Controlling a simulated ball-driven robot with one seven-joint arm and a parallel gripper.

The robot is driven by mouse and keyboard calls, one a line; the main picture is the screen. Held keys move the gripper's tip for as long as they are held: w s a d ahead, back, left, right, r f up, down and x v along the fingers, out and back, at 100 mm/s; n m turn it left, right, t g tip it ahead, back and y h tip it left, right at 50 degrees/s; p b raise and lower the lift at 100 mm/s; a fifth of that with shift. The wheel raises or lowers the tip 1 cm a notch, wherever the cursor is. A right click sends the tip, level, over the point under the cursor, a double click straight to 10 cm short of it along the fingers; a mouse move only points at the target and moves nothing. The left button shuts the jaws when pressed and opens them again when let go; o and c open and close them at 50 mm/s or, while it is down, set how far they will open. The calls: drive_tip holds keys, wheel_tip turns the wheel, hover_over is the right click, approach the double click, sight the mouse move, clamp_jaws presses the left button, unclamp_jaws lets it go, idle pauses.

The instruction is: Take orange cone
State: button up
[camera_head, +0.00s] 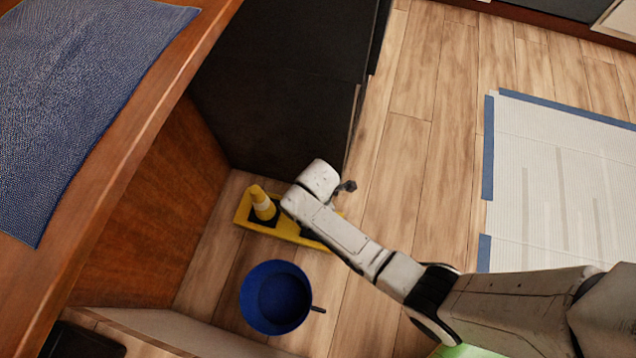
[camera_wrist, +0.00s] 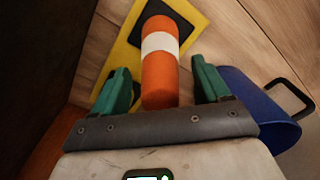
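The orange cone (camera_wrist: 161,78) with a white band shows in the wrist view, between the two green fingers of my gripper (camera_wrist: 160,70). The fingers are open, with a gap visible on both sides of the cone. The cone's black base sits on a yellow tray (camera_wrist: 197,15). Its near end lies close to my gripper's palm. In the head view, the orange cone and my fingertips are hidden by my arm; the yellow tray (camera_head: 242,211) shows beside my wrist.
A yellow cone (camera_head: 262,203) with a pale band stands on the tray's left part. A blue bucket (camera_head: 275,297) with a handle stands near the tray, also in the wrist view (camera_wrist: 262,112). A black cabinet (camera_head: 280,90) and a wooden panel (camera_head: 150,230) border the floor.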

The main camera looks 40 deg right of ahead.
clamp_jaws()
idle(0.5)
